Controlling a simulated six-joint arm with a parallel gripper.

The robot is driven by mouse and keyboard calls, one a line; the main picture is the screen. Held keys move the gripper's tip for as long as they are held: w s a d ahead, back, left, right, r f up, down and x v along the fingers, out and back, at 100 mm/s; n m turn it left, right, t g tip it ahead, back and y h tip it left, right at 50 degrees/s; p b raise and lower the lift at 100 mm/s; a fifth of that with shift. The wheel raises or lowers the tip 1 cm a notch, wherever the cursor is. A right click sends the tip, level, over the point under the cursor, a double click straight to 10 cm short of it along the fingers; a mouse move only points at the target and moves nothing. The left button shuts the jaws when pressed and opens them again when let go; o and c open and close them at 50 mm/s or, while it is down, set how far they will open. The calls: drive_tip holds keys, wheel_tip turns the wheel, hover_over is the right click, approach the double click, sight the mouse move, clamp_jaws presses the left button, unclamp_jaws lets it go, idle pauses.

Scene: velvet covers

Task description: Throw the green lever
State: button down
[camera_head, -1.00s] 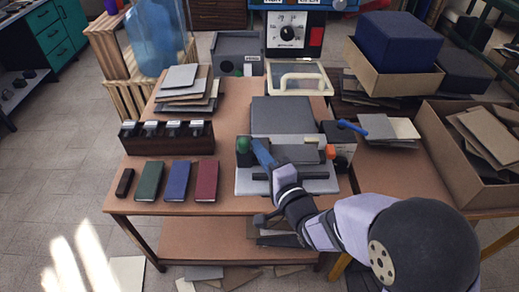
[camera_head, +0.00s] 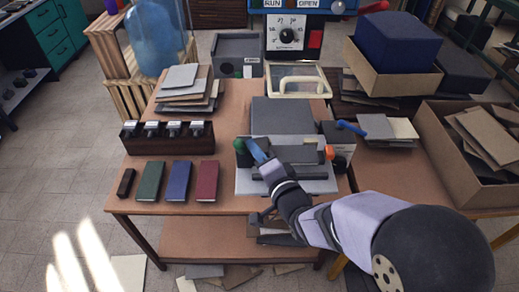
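The green lever knob (camera_head: 238,145) stands at the left side of a grey press-like machine (camera_head: 292,185) on the brown table. My gripper (camera_head: 254,149), with blue fingers, is just right of the green knob, at the left part of the machine. The fingers are close to the knob, but I cannot tell whether they touch it. Whether they are open or shut is too small to see. An orange knob (camera_head: 329,152) sits at the machine's right side.
Green (camera_head: 150,181), blue (camera_head: 178,181) and red (camera_head: 207,181) books lie front left on the table. A dark rack (camera_head: 166,139) stands behind them. A blue handle (camera_head: 350,127) sticks out right of the machine. A box of boards (camera_head: 470,150) is at the right.

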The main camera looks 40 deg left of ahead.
sight(243, 148)
drive_tip(key=s+a+n, duration=0.1)
drive_tip(key=s+a+r+n+h+p, duration=0.1)
drive_tip(key=shift+s+n+h, duration=0.1)
drive_tip(key=shift+n+h, duration=0.2)
drive_tip(key=shift+s+a+n+t+h+p, duration=0.3)
drive_tip(key=shift+s+a+n+h+p, duration=0.35)
drive_tip(key=shift+n+p, duration=0.25)
drive_tip(key=shift+s+a+f+n+t+h+p, duration=0.35)
drive_tip(key=shift+a+n+t+h+p, duration=0.1)
drive_tip(key=shift+n+p, duration=0.35)
drive_tip(key=shift+r, duration=0.2)
drive_tip(key=shift+r+p, duration=0.5)
drive_tip(key=shift+r, duration=0.1)
